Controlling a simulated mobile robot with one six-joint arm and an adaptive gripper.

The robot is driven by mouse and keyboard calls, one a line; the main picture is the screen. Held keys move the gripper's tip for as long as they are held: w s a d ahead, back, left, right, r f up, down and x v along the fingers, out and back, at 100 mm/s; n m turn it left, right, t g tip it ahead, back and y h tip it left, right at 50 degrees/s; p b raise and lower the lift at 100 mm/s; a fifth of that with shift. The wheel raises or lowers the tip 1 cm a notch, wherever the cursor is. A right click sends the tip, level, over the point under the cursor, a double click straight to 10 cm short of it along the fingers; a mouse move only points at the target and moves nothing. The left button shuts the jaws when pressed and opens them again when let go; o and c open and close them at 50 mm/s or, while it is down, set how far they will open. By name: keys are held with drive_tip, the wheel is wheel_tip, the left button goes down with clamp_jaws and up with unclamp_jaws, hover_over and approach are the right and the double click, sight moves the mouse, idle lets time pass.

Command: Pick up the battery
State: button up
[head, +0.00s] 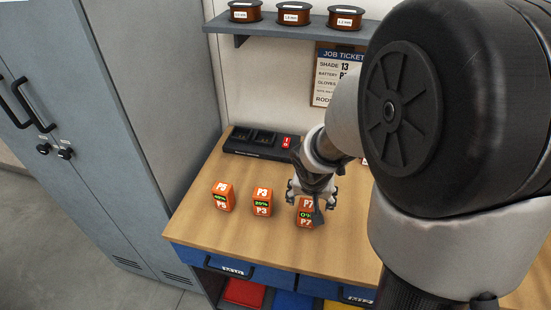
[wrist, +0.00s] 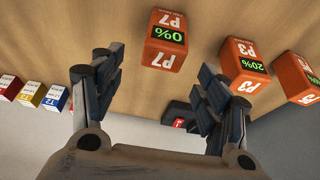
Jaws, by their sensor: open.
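Three orange batteries stand apart in a row on the wooden bench top. The left one, P5 (head: 222,196), has a green readout too small to read. The middle one, P3 (head: 262,201), reads 20%. In the wrist view, P7 (wrist: 166,40) is ahead of and between the open fingers (wrist: 160,70). P3 (wrist: 244,66) and P5 (wrist: 297,78) lie to the right there. The job ticket (head: 336,75) shows a battery line starting with P; my arm hides part.
A black charger (head: 262,150) with a red mark stands at the back of the bench (head: 210,240). A shelf (head: 270,29) with wire spools (head: 293,14) hangs above. Grey cabinets (head: 150,130) flank the left. Small coloured boxes (wrist: 30,94) show left in the wrist view.

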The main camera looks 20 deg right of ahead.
sight(309, 204)
drive_tip(key=b+x, duration=0.1)
drive_tip(key=x, duration=0.2)
drive_tip(key=b+x, duration=0.1)
drive_tip(key=x, duration=0.1)
drive_tip(key=shift+w+a+f+b, duration=0.1)
drive_tip(key=shift+a+f+b, duration=0.05)
drive_tip(key=shift+f+b, duration=0.25)
drive_tip(key=shift+c, duration=0.5)
drive_tip(key=c, duration=1.3)
drive_tip(key=shift+r, duration=0.1)
